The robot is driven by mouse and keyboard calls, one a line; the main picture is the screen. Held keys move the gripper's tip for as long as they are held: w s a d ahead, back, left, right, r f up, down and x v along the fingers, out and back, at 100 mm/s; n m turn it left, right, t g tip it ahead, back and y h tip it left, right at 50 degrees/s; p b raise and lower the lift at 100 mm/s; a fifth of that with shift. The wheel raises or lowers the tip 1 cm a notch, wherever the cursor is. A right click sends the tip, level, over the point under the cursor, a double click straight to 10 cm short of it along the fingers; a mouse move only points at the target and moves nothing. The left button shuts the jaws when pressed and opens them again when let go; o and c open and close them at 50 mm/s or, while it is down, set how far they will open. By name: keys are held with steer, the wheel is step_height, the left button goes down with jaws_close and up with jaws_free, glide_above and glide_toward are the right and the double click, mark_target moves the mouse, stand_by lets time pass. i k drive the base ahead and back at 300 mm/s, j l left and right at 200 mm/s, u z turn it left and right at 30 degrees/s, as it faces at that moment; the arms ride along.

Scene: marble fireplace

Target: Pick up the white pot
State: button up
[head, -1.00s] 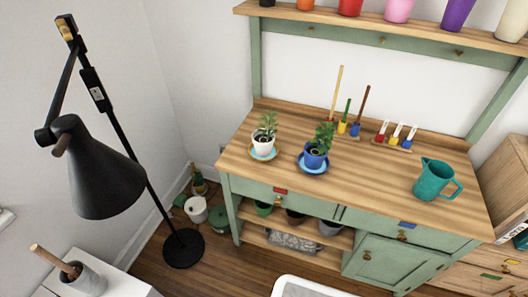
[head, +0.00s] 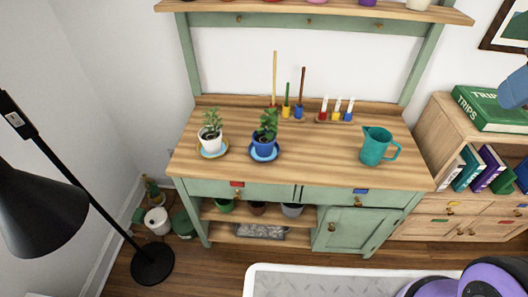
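A small white pot (head: 211,142) with a green leafy plant stands upright on a blue and yellowish saucer (head: 213,154), on the left part of the wooden tabletop (head: 320,160) of a green bench. A blue pot (head: 264,148) with a similar plant stands on a blue saucer (head: 264,158) just to its right, apart from it. Another white container (head: 157,221) stands on the floor at the lower left, and a white one (head: 418,4) is cut off on the top shelf. I do not see my gripper in the head view.
A teal jug (head: 376,147) stands at the tabletop's right. Small tools (head: 287,108) stand at the back. A black lamp (head: 45,205) stands left of the bench. A bookcase (head: 450,145) is at right. A white-edged tub or mat (head: 330,270) lies in front.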

mark_target(210, 136)
steer(key=i+j, duration=0.2)
steer(key=j, duration=0.15)
steer(key=i+j, duration=0.15)
steer(key=j, duration=0.15)
steer(key=i+j, duration=0.2)
steer(key=j, duration=0.15)
steer(key=i+j, duration=0.15)
steer(key=j, duration=0.2)
steer(key=u, duration=0.05)
